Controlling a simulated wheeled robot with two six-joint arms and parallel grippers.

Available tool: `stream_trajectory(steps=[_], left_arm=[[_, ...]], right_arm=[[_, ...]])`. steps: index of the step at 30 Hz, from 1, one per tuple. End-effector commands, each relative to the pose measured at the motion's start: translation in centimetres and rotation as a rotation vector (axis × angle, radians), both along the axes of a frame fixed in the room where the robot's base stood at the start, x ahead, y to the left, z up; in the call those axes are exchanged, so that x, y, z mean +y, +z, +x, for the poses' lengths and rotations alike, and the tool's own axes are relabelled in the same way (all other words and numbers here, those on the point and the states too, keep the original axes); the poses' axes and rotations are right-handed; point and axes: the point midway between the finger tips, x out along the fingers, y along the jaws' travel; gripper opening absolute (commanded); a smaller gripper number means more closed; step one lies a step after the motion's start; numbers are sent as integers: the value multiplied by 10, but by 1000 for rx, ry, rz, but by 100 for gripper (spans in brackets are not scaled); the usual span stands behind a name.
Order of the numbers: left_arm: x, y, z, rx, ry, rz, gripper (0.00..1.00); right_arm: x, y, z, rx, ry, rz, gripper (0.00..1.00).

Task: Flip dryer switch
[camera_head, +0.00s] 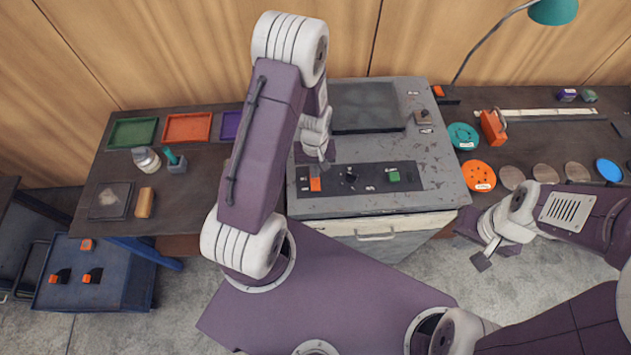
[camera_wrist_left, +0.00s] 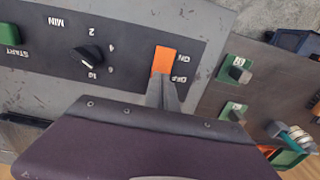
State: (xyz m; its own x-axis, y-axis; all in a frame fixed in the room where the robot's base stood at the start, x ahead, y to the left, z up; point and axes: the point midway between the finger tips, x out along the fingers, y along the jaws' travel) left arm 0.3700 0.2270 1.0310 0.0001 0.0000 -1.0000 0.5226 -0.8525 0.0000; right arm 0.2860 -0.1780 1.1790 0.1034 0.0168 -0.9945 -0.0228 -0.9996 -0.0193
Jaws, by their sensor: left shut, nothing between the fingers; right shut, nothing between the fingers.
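The dryer (camera_head: 438,165) is a worn grey cabinet with a dark control panel (camera_head: 334,184) on top. An orange switch (camera_head: 315,184) sits at the panel's left end; it also shows in the left wrist view (camera_wrist_left: 164,60), beside the ON and OFF labels. My left gripper (camera_head: 323,163) is shut and empty, with its tips right at the switch. In the left wrist view the shut fingertips (camera_wrist_left: 163,82) overlap the switch's lower end; I cannot tell whether they touch. My right gripper (camera_head: 482,261) is shut and empty, out over the floor right of the dryer.
The panel also has a black dial (camera_head: 351,178) and a green START button (camera_head: 394,177). A dark lid or plate (camera_head: 366,107) lies behind it. The left bench holds green (camera_head: 132,132) and orange trays (camera_head: 187,127). The right bench holds flanges (camera_head: 479,176), discs and a lamp (camera_head: 553,11).

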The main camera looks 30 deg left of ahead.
Motion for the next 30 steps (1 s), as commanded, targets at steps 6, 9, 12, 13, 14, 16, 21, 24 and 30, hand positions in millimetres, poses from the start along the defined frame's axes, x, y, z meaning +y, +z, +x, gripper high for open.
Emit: stream_trajectory(steps=[6, 9, 12, 13, 14, 16, 21, 24, 30], left_arm=[[0, -4, 0, 0, 0, 0, 0], [0, -6, 0, 0, 0, 0, 0], [0, -7, 0, 0, 0, 0, 0], [0, -8, 0, 0, 0, 0, 0], [0, -8, 0, 0, 0, 0, 0], [0, -9, 0, 1, 0, -1, 0], [0, -4, 0, 0, 0, 0, 0], [0, 6, 0, 0, 0, 0, 0], [0, 26, 0, 0, 0, 0, 0]], right_arm=[[0, -3, 0, 0, 0, 0, 0], [0, -5, 0, 0, 0, 0, 0], [0, -6, 0, 0, 0, 0, 0], [0, -6, 0, 0, 0, 0, 0], [0, -6, 0, 0, 0, 0, 0], [0, -7, 0, 0, 0, 0, 0], [0, -3, 0, 0, 0, 0, 0], [0, 6, 0, 0, 0, 0, 0], [0, 24, 0, 0, 0, 0, 0]])
